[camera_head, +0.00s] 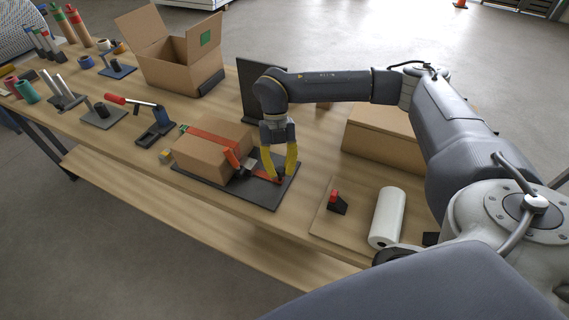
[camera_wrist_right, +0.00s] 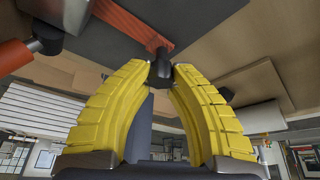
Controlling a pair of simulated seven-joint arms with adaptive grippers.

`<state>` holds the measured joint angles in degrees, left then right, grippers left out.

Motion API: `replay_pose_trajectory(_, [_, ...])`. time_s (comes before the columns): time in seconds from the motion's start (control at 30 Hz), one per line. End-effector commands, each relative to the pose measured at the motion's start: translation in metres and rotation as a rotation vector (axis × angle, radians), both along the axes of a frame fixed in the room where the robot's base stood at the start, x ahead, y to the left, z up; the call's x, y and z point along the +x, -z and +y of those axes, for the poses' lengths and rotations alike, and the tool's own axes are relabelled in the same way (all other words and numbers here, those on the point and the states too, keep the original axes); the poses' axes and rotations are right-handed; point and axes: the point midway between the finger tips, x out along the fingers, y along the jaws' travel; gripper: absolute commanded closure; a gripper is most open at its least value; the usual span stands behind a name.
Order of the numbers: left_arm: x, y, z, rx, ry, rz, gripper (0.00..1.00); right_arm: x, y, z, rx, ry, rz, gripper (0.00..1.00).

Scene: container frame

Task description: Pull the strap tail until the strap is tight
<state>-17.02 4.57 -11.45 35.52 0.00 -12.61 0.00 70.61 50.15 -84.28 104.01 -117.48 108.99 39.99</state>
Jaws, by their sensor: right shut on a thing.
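A cardboard box (camera_head: 208,158) sits on a dark board (camera_head: 256,198) on the bench. An orange strap (camera_head: 212,136) runs over its top to an orange-handled buckle (camera_head: 238,160) at its right side. The strap tail (camera_head: 262,175) runs right from the buckle, low above the board, and also shows in the wrist view (camera_wrist_right: 135,24). My right gripper (camera_head: 279,176) points down, its yellow fingers shut on the dark end piece of the tail, seen between the fingertips (camera_wrist_right: 160,72) in the wrist view. Whether the strap is slack under the box is hidden. My left gripper is not in view.
A dark upright panel (camera_head: 248,88) stands behind my gripper. A closed carton (camera_head: 383,134) is at the back right. A white roll (camera_head: 388,216) and a red-topped black piece (camera_head: 337,202) lie right. An open carton (camera_head: 178,68) and tools stand left.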

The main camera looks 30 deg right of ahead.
Motion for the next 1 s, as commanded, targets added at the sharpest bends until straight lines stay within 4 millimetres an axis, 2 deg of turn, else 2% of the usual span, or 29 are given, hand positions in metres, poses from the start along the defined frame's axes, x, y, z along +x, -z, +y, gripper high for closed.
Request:
replay_pose_trajectory(0.17, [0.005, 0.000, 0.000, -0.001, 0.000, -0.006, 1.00, -0.002, 0.001, 0.003, -0.001, -0.014, 0.004, 1.00])
replay_pose_trajectory(0.33, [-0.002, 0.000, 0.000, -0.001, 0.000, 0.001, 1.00, -0.003, 0.001, 0.003, -0.002, -0.012, 0.004, 1.00])
replay_pose_trajectory(0.37, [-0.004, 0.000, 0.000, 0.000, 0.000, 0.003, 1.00, -0.003, 0.001, 0.003, -0.002, -0.012, 0.004, 0.77])
replay_pose_trajectory(0.5, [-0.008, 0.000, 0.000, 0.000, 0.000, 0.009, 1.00, -0.002, 0.001, 0.003, -0.002, -0.013, 0.003, 0.63])
replay_pose_trajectory(0.8, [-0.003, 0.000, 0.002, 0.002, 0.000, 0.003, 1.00, 0.000, -0.002, 0.002, -0.001, -0.013, 0.000, 0.63])
replay_pose_trajectory(1.0, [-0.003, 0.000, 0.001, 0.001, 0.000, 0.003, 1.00, 0.009, -0.024, -0.001, -0.002, -0.012, -0.003, 0.63])
